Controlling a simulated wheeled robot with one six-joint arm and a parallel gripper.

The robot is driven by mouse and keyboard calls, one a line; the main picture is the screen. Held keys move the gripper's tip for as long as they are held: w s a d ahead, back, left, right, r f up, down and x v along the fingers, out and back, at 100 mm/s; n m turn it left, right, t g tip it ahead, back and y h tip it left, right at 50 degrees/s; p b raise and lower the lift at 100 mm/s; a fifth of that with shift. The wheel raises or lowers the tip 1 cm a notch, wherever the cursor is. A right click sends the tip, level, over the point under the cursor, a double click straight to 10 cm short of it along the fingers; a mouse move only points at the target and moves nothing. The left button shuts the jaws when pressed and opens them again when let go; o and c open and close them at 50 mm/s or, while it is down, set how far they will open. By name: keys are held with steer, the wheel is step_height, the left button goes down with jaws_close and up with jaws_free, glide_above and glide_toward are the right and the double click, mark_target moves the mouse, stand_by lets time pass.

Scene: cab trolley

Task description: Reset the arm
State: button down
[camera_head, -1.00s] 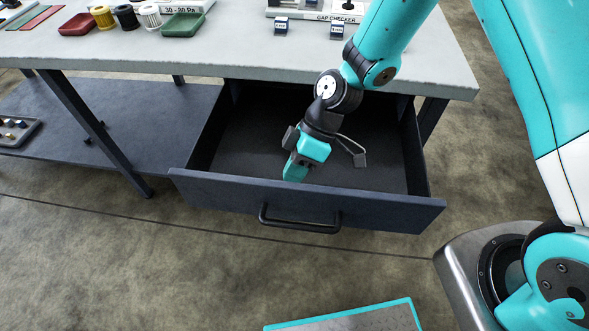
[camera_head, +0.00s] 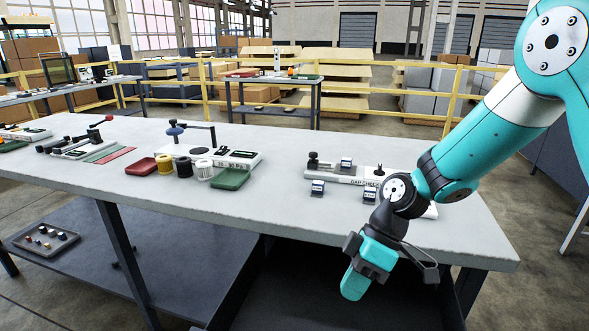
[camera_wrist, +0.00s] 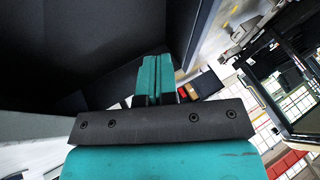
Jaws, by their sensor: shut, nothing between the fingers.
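My gripper (camera_head: 354,284) hangs from the arm at the front edge of the workbench (camera_head: 300,221), over the open drawer (camera_head: 310,285) below the tabletop. In the wrist view the teal fingers of my gripper (camera_wrist: 157,78) are together with nothing between them. The drawer's dark inside fills the upper left of the wrist view. The drawer's front panel is out of the head view.
On the bench stand a gap checker (camera_head: 350,176) with several small dark blocks, a red tray (camera_head: 141,166), a green tray (camera_head: 230,178), several spools and a press-like fixture (camera_head: 195,141). A grey parts tray (camera_head: 43,238) lies on the lower shelf. Yellow railings stand behind.

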steer(key=s+d+r+m+t+p, duration=0.1)
steer(key=s+r+m+t+p, duration=0.1)
steer(key=s+r, duration=0.6)
steer(key=s+d+r+m+t+h+p, duration=0.1)
steer(key=s+r+m+p, duration=0.4)
steer(key=r, duration=0.9)
steer(key=s+d+m, duration=0.1)
steer(key=s, duration=0.2)
steer(key=shift+s+t+h, duration=0.3)
steer(key=shift+t, duration=0.1)
